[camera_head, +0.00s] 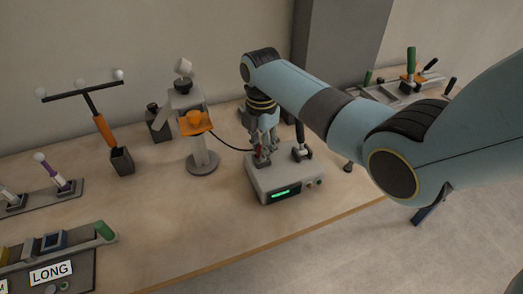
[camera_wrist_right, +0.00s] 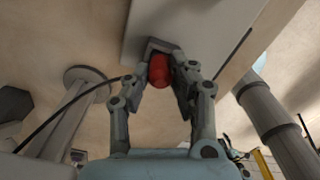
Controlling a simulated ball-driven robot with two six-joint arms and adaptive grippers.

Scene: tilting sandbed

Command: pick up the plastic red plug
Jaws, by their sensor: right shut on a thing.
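The red plug (camera_wrist_right: 160,69) sits between the two fingertips of my right gripper (camera_wrist_right: 167,78) in the wrist view, and the fingers are shut on it. A dark cable runs from the left up to the gripper. In the head view my right gripper (camera_head: 263,150) points down at the back left of the top of a grey box (camera_head: 284,185) with a green display. The plug is mostly hidden there by the fingers. I cannot tell whether it still touches the box. My left gripper is not in view.
A grey stand with an orange part (camera_head: 195,123) is left of the box. A T-shaped tool (camera_head: 104,128) stands in a dark holder (camera_head: 122,161) further left. A panel marked LONG (camera_head: 52,272) is at the front left. The table's middle is clear.

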